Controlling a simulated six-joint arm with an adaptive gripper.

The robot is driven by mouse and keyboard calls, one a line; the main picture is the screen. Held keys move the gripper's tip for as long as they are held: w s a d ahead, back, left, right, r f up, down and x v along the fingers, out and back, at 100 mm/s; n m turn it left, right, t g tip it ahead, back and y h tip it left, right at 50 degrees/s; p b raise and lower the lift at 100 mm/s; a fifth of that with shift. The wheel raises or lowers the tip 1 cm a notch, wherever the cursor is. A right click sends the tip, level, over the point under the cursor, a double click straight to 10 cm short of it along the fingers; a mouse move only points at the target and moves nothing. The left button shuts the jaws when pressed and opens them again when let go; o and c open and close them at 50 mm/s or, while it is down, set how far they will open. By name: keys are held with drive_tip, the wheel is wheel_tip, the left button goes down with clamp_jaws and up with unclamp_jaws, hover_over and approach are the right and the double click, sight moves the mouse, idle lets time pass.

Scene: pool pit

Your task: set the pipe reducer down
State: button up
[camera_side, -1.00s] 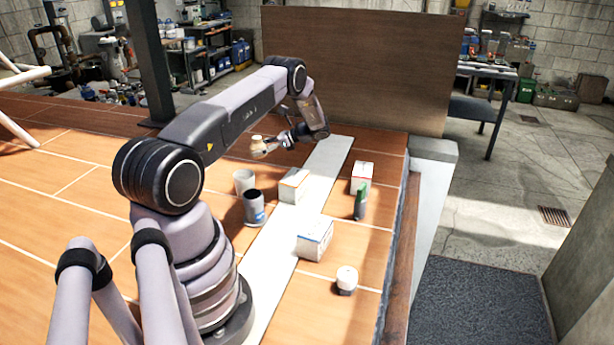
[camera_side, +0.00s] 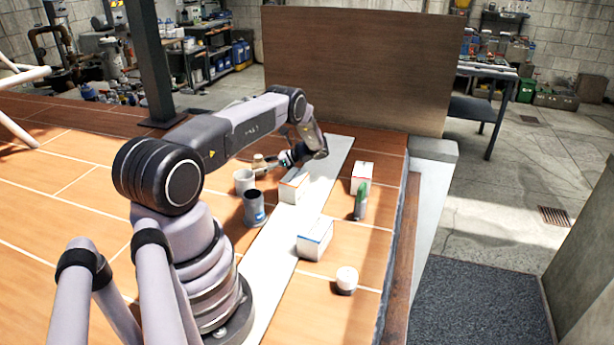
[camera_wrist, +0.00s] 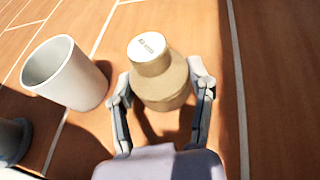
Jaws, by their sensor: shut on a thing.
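The pipe reducer (camera_wrist: 157,75) is a tan, stepped piece with a narrow top bearing a pale label. In the wrist view it sits upright between the two fingers of my gripper (camera_wrist: 160,88), which is shut on its wider lower part. In the side view the reducer (camera_side: 258,161) is small, just behind the white cup, with my gripper (camera_side: 268,166) reaching it from the right. It is low over the tiled floor; I cannot tell whether its base touches.
A white cup (camera_wrist: 68,73) stands close left of the reducer. Floor right of the reducer is clear in the wrist view.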

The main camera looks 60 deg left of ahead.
drive_tip(key=shift+f, duration=0.5)
idle(0.3)
drive_tip(key=o, duration=1.3)
drive_tip(key=v, duration=0.5)
drive_tip(key=shift+f, duration=0.1)
drive_tip(key=w+d+r+n+t, duration=0.1)
drive_tip(key=w+d+r, duration=0.15)
drive_tip(key=r, duration=0.55)
drive_tip(key=w+d+r+t, duration=0.1)
drive_tip(key=d+r+t, duration=0.15)
drive_tip(key=r, duration=0.45)
drive_tip(key=w+d+r+n+t, duration=0.15)
drive_tip(key=d+r, duration=0.25)
drive_tip(key=r, duration=0.4)
drive_tip(key=s+d+r+t+h, duration=0.2)
drive_tip(key=d+r+t, duration=0.1)
drive_tip(key=d+r, duration=0.7)
drive_tip(key=s+d+r+n+t+h, duration=0.1)
drive_tip(key=s+d+r+t, duration=0.3)
drive_tip(key=d, duration=0.3)
drive_tip(key=s+d+r+n+t+h, duration=0.1)
drive_tip(key=s+d+r, duration=0.3)
drive_tip(key=s+d, duration=0.15)
drive_tip(key=s+d+f+n+t+h, duration=0.1)
drive_tip(key=s+d+t, duration=0.3)
drive_tip(key=s+d, duration=0.5)
drive_tip(key=shift+s+f+h, duration=0.45)
drive_tip(key=shift+s+h, duration=0.25)
drive_tip(key=shift+h, duration=0.2)
